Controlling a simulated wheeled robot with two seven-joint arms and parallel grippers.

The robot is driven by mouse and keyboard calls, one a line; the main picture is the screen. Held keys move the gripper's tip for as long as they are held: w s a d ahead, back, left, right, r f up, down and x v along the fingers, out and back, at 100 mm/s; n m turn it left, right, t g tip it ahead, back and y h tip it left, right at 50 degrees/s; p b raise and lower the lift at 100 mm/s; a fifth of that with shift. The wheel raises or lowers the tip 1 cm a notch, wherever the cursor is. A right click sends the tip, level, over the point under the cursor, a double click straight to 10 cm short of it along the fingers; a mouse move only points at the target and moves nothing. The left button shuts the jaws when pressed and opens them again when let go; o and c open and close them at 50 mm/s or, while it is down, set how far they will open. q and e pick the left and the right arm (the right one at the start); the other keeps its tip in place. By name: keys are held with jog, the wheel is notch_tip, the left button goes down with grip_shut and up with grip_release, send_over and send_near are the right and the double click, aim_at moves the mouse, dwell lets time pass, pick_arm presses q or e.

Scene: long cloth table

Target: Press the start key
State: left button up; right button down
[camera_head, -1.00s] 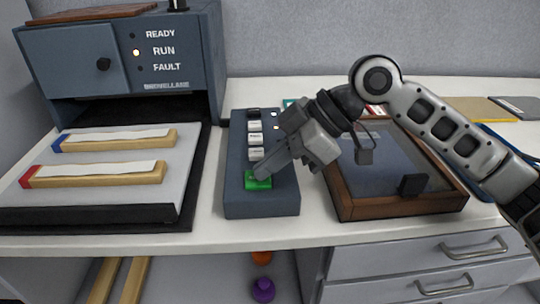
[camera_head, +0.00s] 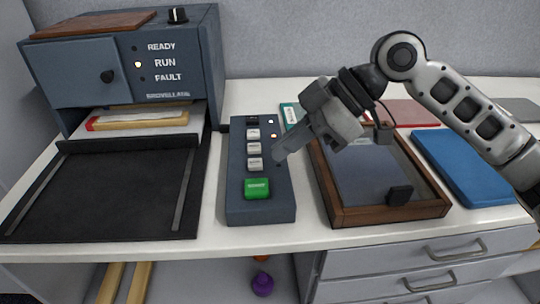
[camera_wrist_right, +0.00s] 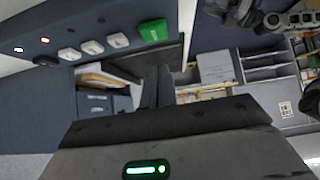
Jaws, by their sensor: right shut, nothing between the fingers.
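The green start key (camera_head: 257,188) sits at the near end of the blue-grey key panel (camera_head: 238,208), below several white keys (camera_head: 254,149). In the right wrist view the green key (camera_wrist_right: 153,30) is at the upper middle. My right gripper (camera_head: 279,156) is shut and empty. Its tip is above the panel's right edge, up and right of the green key and apart from it. In the right wrist view its fingers (camera_wrist_right: 157,88) point away below the key. The blue-grey machine (camera_head: 85,62) has its RUN lamp (camera_head: 138,64) lit. My left gripper is not in view.
A black tray bed (camera_head: 90,195) lies bare in front of the machine; a plate with red-ended wooden strips (camera_head: 140,121) is partly inside the machine's opening. A wood-framed glass case (camera_head: 385,215) stands right of the panel, with a blue slab (camera_head: 462,165) beyond it.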

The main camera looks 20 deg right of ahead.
jog(key=v, duration=0.5)
jog(key=shift+d+r, duration=0.2)
jog(key=shift+r, duration=0.1)
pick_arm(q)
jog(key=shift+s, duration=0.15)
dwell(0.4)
